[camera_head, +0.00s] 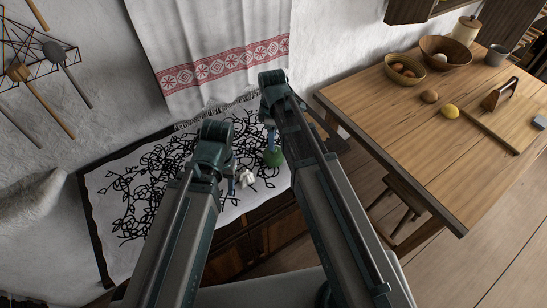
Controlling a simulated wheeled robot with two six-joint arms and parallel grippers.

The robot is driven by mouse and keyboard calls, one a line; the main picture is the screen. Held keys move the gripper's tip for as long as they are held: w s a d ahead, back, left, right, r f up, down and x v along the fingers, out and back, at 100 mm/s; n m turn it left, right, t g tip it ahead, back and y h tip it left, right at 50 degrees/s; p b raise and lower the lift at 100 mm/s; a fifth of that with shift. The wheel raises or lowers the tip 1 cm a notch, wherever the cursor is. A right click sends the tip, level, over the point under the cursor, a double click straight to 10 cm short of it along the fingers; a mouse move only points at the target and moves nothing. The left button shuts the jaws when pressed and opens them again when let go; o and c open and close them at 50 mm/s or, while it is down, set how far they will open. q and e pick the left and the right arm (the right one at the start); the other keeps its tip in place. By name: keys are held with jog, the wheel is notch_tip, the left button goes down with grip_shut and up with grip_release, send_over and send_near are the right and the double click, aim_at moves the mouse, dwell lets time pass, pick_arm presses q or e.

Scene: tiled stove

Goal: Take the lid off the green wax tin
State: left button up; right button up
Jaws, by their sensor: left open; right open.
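A round green object (273,158), which looks like the wax tin, stands on a white cloth with black line drawings (133,200). Its lid cannot be told apart from its body at this size. My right gripper (270,139) hangs just above the green tin, at its far edge; whether it touches the tin is unclear. My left gripper (231,184) is lower and to the left of the tin, beside a small white object (246,178). Both grippers are partly hidden behind my own arm links. Both are open, and I see nothing held in either.
A red-patterned towel (215,65) hangs behind.

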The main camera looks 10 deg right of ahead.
aim_at(274, 152)
pick_arm(q)
notch_tip(274, 152, down, 5)
jog(key=b, duration=0.5)
jog(key=shift+f, duration=0.1)
pick_arm(e)
jog(key=f, duration=0.5)
jog(key=shift+d+f, duration=0.15)
jog(key=shift+d, duration=0.05)
grip_shut()
